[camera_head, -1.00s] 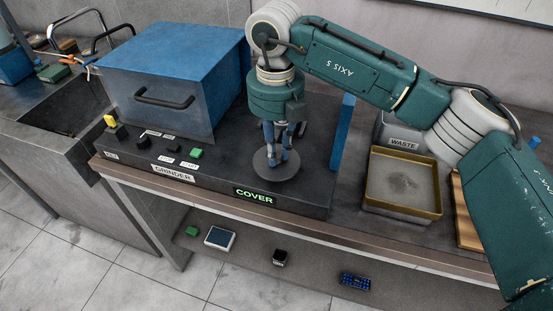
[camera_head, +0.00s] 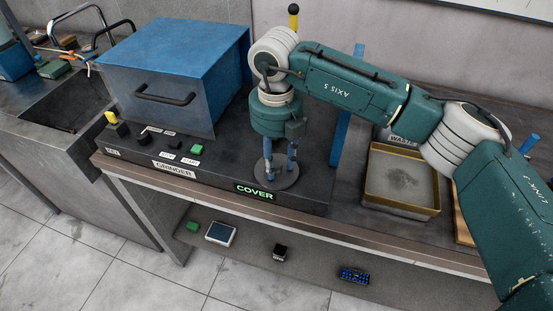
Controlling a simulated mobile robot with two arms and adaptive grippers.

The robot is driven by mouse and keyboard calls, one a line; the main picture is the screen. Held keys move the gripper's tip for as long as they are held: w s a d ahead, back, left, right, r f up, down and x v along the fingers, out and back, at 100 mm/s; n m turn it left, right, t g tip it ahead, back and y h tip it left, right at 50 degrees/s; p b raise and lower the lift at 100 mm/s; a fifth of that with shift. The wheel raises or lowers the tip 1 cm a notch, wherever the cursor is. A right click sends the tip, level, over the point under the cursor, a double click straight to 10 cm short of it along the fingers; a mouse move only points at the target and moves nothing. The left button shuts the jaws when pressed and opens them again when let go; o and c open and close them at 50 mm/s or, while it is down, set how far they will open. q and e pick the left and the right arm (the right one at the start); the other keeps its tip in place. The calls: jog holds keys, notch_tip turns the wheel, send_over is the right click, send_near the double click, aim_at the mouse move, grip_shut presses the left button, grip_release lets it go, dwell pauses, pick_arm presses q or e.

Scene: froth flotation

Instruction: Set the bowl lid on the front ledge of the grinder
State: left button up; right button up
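The bowl lid (camera_head: 283,181) is a flat dark grey disc. It lies level on the front ledge of the grinder (camera_head: 225,183), just right and behind the glowing green COVER label (camera_head: 257,192). My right gripper (camera_head: 280,168) points straight down over the lid. Its two blue fingers stand apart, one on each side of the lid's middle, with a gap between them. The fingertips are close to the lid's top; I cannot tell whether they touch it. My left gripper is not in view.
The blue grinder housing (camera_head: 180,60) stands left of my arm, with buttons and a yellow knob (camera_head: 111,117) in front. A blue upright post (camera_head: 340,139) is close on the right. Small items lie on the shelf below.

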aim_at(276, 164)
jog(key=shift+r, duration=0.15)
notch_tip(276, 164, up, 12)
jog(key=b, duration=0.3)
dwell(0.4)
